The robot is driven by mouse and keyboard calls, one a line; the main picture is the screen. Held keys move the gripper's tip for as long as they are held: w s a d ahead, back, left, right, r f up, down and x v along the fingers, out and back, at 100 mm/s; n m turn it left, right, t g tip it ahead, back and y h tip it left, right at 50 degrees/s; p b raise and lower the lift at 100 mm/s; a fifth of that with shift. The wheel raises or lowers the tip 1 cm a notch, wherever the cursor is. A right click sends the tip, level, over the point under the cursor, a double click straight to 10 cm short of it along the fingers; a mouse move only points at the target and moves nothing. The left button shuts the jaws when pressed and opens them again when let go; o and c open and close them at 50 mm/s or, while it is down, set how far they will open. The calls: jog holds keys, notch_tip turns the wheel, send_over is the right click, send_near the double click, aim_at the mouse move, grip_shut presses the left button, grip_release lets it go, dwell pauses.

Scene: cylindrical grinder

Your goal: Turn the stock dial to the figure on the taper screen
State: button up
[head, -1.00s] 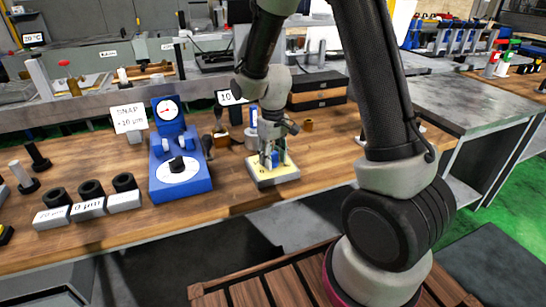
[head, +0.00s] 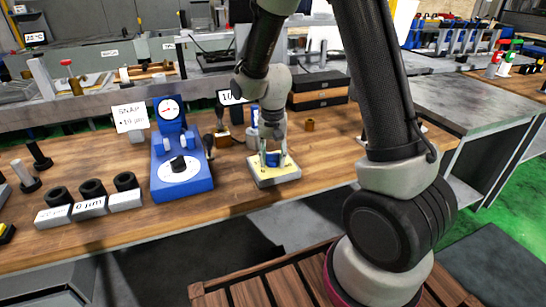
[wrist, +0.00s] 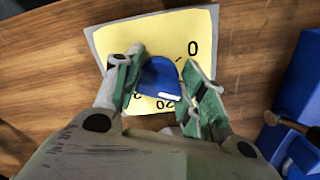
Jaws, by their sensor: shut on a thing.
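The stock dial is a blue knob (wrist: 160,78) on a yellow plate (wrist: 120,35) with black figures. A white mark on the knob's rim faces the bottom right of that view. My gripper (wrist: 160,84) is around the knob, one green-padded finger on each side, shut on it. In the head view my gripper (head: 272,150) points down over the dial's pale base (head: 285,178). The taper screen (head: 225,97) stands behind, partly hidden by my arm, with only "10" or its beginning readable.
A blue gauge stand (head: 180,178) with a round dial is left of the stock dial, and a sign (head: 130,118) is behind it. Several black rings (head: 92,189) lie further left. Black boxes (head: 318,90) stand behind right.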

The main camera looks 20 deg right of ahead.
aim_at(273, 154)
jog(key=shift+m, duration=0.3)
dwell(0.4)
jog(key=o, duration=1)
notch_tip(273, 154, up, 12)
